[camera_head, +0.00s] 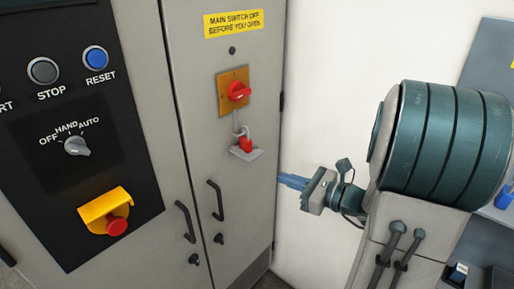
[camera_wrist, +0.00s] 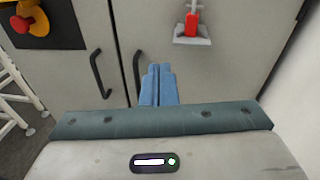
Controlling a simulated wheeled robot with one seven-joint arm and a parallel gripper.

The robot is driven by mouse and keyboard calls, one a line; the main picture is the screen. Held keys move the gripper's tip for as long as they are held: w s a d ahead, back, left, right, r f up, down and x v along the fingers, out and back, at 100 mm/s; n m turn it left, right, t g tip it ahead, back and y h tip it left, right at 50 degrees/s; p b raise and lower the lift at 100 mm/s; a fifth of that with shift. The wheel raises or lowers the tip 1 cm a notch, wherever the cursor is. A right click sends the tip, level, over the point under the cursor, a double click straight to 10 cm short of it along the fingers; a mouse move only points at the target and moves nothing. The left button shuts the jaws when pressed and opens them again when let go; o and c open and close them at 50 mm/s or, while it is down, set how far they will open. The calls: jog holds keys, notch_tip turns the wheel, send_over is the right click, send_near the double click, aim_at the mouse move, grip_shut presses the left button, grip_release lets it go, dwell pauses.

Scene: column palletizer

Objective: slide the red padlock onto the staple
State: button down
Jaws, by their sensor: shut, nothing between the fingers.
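The red padlock (camera_head: 246,145) is on the cabinet door, just above a small grey shelf (camera_head: 247,154), with its grey shackle upward. The staple (camera_head: 237,122) appears as a thin grey part under the red rotary switch (camera_head: 237,92) on its orange plate; whether the shackle passes through it is too small to tell. In the wrist view the padlock (camera_wrist: 192,24) shows at the top, above the shelf (camera_wrist: 192,40). My gripper (camera_head: 281,180) has its blue fingers together and empty, to the right of and below the padlock. It also shows in the wrist view (camera_wrist: 158,70).
Black door handles (camera_head: 216,200) stick out below the shelf. A control panel with a yellow-shrouded red emergency button (camera_head: 105,212) is at left. A white wall (camera_head: 325,90) is right of the cabinet. White rails (camera_wrist: 15,108) stand at left in the wrist view.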

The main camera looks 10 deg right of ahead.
jog(key=w+d+m+t+h, duration=0.1)
jog(key=d+m+t, duration=0.1)
jog(key=d, duration=0.1)
jog(key=p, duration=0.3)
send_near(252, 147)
jog(key=shift+m, duration=0.3)
jog(key=x, duration=0.7)
jog(key=shift+s, duration=0.1)
jog(key=shift+t+h, duration=0.3)
